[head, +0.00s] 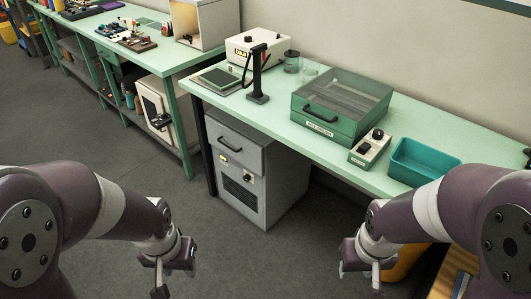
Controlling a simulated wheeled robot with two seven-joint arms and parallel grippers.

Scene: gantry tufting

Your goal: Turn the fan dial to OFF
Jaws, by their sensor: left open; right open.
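A grey cabinet (276,185) stands on the floor under the green bench, with a drawer handle, a dark vent grille and a small dial (248,178) on its front. A small control box (370,149) with a black knob (378,134) sits on the bench. Labels are too small to read, so I cannot tell which dial is the fan's or where it points. My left gripper (174,277) is open and empty, low in front, left of the cabinet. My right gripper (360,270) is open and empty, below the bench's front edge. Neither touches anything.
The green bench (440,128) carries a drawer box (342,104), a teal tray (421,163), a white display unit (257,55) and a black stand (258,75). Another bench (150,62) stands left. The floor (95,125) before the cabinet is clear. A yellow bin (403,266) is beyond my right gripper.

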